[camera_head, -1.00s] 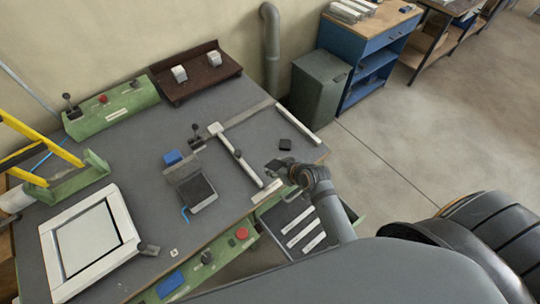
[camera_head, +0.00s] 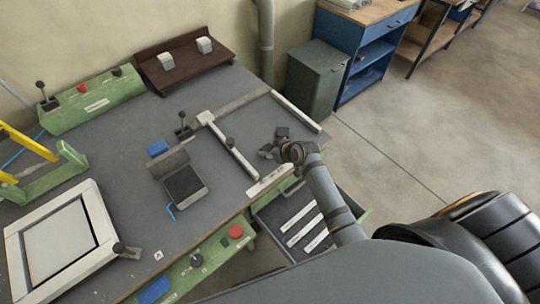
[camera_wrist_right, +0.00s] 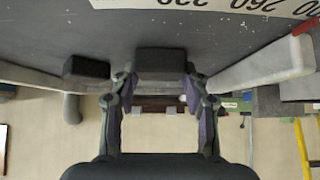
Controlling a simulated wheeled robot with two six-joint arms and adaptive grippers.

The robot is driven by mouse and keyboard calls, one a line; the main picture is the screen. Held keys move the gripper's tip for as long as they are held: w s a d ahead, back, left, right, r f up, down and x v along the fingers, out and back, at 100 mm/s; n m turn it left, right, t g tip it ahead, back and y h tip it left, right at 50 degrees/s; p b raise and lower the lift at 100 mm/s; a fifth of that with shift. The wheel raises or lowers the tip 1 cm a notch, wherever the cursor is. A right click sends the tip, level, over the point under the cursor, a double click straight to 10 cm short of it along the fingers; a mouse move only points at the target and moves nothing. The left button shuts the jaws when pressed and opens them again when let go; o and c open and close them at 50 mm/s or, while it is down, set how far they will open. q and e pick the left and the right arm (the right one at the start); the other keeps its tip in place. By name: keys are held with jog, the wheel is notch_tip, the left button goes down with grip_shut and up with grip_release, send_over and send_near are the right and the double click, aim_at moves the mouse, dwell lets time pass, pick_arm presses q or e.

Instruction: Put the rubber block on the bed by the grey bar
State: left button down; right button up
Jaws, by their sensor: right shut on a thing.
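My right gripper (camera_head: 268,152) is shut on a dark block, taken as the rubber block (camera_wrist_right: 160,60); it sits between the fingers (camera_wrist_right: 160,95) in the right wrist view. It is over the bed (camera_head: 252,128), between two light grey bars. One bar (camera_head: 235,155) is left of the gripper in the head view, the other (camera_head: 297,111) right of it. I cannot tell which is the grey bar, nor whether the held block touches the bed. A second dark block (camera_head: 282,132) stands just behind the gripper, also seen in the right wrist view (camera_wrist_right: 87,68). My left gripper is out of view.
A scale strip (camera_head: 270,180) lies at the bench's front edge, above an open drawer (camera_head: 292,228). A black-topped fixture (camera_head: 184,187) and a blue block (camera_head: 157,147) stand left of the bars. A brown rack (camera_head: 185,62) is at the back.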

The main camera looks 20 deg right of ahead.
jog(key=shift+f, duration=0.1)
jog(key=o, duration=1.2)
jog(key=shift+c, duration=0.2)
jog(key=shift+s+d+r, duration=0.1)
jog(key=shift+s+r, duration=0.1)
jog(key=shift+r, duration=0.1)
jog(key=v, duration=1.1)
jog(key=shift+s+r, duration=0.2)
jog(key=shift+d, duration=0.1)
